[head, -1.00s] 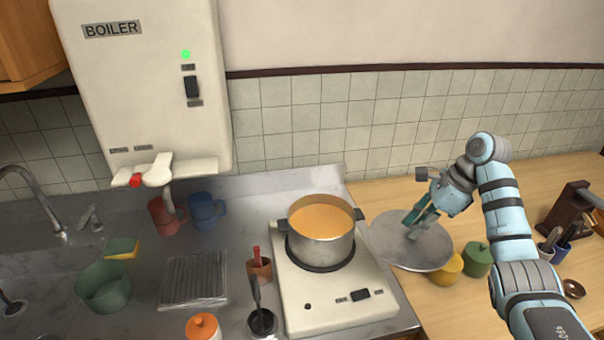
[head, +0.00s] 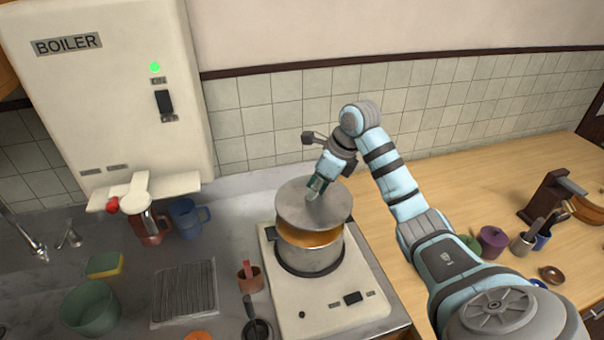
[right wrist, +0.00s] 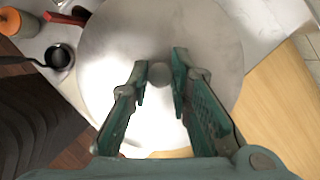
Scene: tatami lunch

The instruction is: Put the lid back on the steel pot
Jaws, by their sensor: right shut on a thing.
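The steel pot (head: 312,259) stands on the white hot plate, with orange soup (head: 308,238) showing at its front below the lid. The round steel lid (head: 296,207) is held just above the pot, over its back part, with a gap at the front. My right gripper (head: 317,189) is shut on the lid's knob. In the right wrist view the knob (right wrist: 159,74) sits between the two green fingers, and the lid (right wrist: 110,45) fills the middle. The far rim of the pot is hidden by the lid. My left gripper is not in view.
The white hot plate (head: 355,315) stands at the counter's right end, beside the wooden worktop (head: 425,178). To its left are a brown cup (head: 250,279), a ladle in a dark cup (head: 257,330) and a drying rack (head: 184,291). A purple pot (head: 492,242) stands at right.

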